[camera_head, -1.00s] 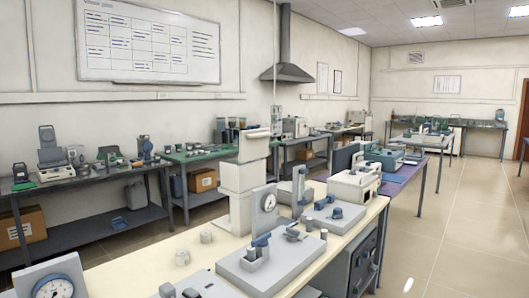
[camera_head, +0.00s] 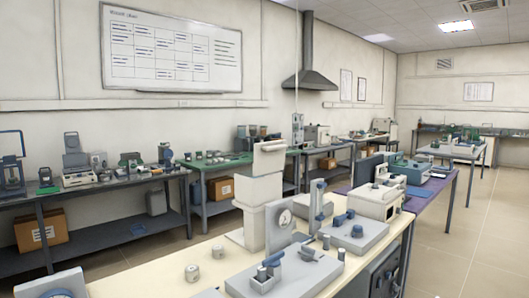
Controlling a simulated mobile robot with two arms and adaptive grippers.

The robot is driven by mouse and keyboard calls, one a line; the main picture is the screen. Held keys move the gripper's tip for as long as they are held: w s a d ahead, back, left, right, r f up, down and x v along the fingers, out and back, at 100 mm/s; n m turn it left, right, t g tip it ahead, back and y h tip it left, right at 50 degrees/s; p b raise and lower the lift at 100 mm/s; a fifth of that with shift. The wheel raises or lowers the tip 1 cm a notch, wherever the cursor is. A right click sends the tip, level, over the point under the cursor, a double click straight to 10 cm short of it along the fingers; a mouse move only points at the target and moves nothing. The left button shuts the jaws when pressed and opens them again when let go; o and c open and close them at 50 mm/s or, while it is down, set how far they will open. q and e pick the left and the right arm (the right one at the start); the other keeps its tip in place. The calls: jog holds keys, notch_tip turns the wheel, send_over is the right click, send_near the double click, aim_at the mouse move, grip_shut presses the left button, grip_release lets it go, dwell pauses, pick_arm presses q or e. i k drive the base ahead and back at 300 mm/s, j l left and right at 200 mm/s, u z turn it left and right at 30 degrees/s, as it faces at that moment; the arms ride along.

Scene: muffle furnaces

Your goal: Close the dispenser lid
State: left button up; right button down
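Neither of my grippers is in view. I cannot make out for sure which thing is the dispenser, nor whether a lid is open. A tall white apparatus (camera_head: 262,190) with a block-like top stands at the back edge of the near cream table (camera_head: 150,270). Small containers with dark tops (camera_head: 250,132) stand on the green bench (camera_head: 215,164) by the wall; they are too small to read. On the near table, a grey-based device (camera_head: 285,276) carries blue parts and an upright plate with a dial.
Two small grey cylinders (camera_head: 192,273) stand on the near table, with bare tabletop around them. A cream box-shaped instrument (camera_head: 377,198) stands farther along. A dark bench (camera_head: 100,186) with several devices runs along the left wall. Open tiled floor (camera_head: 475,240) lies at right.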

aim_at(269, 156)
jog(key=i+l+u, duration=0.15)
jog(key=u, duration=0.25)
jog(key=i+l+u, duration=0.1)
jog(key=u, duration=0.25)
jog(key=l+u, duration=0.4)
jog(key=i+j, duration=0.05)
jog(key=j, duration=0.05)
